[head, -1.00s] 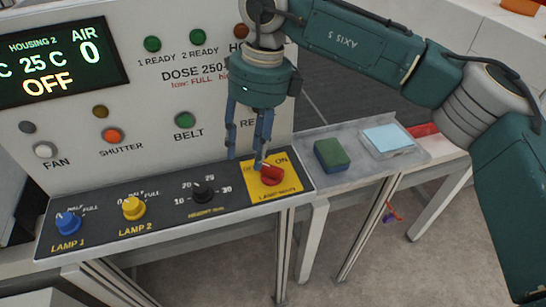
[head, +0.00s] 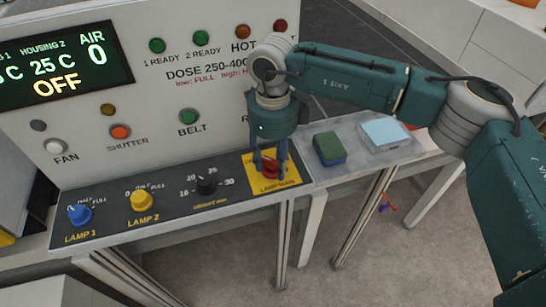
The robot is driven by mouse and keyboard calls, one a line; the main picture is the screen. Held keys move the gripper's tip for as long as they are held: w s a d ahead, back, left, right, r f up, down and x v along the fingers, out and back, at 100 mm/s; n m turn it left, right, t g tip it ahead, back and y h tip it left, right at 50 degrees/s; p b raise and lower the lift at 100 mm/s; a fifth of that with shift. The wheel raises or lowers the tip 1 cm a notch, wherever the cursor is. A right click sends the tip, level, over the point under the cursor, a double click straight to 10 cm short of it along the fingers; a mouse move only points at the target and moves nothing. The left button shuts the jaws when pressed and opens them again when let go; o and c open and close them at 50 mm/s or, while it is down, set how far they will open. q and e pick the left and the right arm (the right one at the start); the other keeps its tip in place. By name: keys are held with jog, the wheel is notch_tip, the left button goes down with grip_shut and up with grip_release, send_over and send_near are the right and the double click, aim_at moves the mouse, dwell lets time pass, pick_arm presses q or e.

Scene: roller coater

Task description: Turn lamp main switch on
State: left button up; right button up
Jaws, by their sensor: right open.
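The lamp main switch (head: 270,169) is a red knob on a yellow plate (head: 259,186) labelled LAMP MAIN, at the right end of the dark control strip. My right gripper (head: 270,172) points down over it, with one finger on each side of the red knob. The fingers are open; I cannot tell whether they touch the knob. The gripper hides the plate's upper lettering and much of the knob, so its setting cannot be read. My left gripper is not in view.
On the strip are the blue LAMP 1 knob (head: 79,214), the yellow LAMP 2 knob (head: 143,200) and a black knob (head: 206,184). The display (head: 62,66) reads OFF. A green-and-blue block (head: 329,149) and a light blue pad (head: 385,132) lie on the side shelf.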

jog(key=shift+f, duration=0.1)
jog(key=shift+c, duration=0.5)
grip_shut()
jog(key=shift+f+m+b, duration=0.15)
jog(key=shift+m+b, duration=0.35)
jog(key=shift+b, duration=0.45)
jog(key=m+b, duration=0.5)
jog(key=b, duration=0.1)
jog(key=m+b, duration=0.3)
jog(key=b, duration=0.1)
jog(key=shift+w+a+m, duration=0.1)
jog(key=shift+a+m, duration=0.2)
jog(key=shift+a, duration=0.05)
jog(key=m+b, duration=0.3)
jog(key=m, duration=0.1)
jog(key=shift+w+a, duration=0.1)
jog(key=shift+a, duration=0.05)
jog(key=shift+w+r+m+b, duration=0.15)
jog(key=shift+m+b, duration=0.45)
jog(key=shift+m, duration=0.45)
jog(key=shift+s+r+m+b, duration=0.1)
jog(key=shift+m+b, duration=0.45)
jog(key=shift+m, duration=0.5)
jog(key=shift+w, duration=0.1)
jog(key=shift+o, duration=0.5)
grip_release()
